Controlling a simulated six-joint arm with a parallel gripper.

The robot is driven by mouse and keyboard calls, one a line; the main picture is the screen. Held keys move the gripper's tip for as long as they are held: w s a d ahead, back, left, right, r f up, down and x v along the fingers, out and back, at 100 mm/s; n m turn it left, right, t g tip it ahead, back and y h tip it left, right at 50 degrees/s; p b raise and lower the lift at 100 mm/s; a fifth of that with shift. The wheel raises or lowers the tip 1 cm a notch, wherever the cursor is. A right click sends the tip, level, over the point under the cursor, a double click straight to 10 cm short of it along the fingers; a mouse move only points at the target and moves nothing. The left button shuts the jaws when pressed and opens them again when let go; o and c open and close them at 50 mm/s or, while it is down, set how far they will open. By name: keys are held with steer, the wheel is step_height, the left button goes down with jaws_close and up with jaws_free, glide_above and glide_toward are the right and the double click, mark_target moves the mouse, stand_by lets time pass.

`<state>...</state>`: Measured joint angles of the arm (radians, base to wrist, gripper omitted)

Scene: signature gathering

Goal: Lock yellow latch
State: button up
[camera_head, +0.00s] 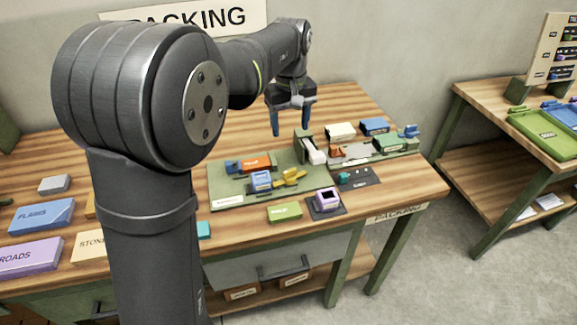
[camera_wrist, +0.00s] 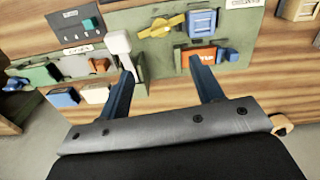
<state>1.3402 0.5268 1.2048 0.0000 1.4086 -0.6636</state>
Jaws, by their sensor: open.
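The yellow latch (camera_head: 290,176) lies on the green board (camera_head: 232,198), just right of a blue framed block (camera_head: 261,181). In the wrist view the yellow latch (camera_wrist: 161,27) is a flat bar with a wider middle, lying slantwise beside the blue block (camera_wrist: 202,22). Whether it is locked I cannot tell. My gripper (camera_head: 291,131) is open and empty, pointing down above the back part of the board. In the wrist view its blue fingers (camera_wrist: 160,60) are spread, with the latch beyond their tips and apart from them.
A white-handled lever (camera_head: 314,151) stands right of the latch, close to one finger in the wrist view (camera_wrist: 118,42). An orange block (camera_head: 256,163) sits behind the blue block. A green block (camera_head: 284,211) and purple box (camera_head: 327,199) lie in front. Bare wood lies behind the board.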

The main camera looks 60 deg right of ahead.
mark_target(290, 170)
steer(key=shift+n, duration=0.7)
steer(key=f, duration=1.4)
steer(key=shift+a+f, duration=0.2)
steer(key=shift+f, duration=0.2)
steer(key=c, duration=1)
steer(key=shift+m, duration=1.4)
steer(key=o, duration=1)
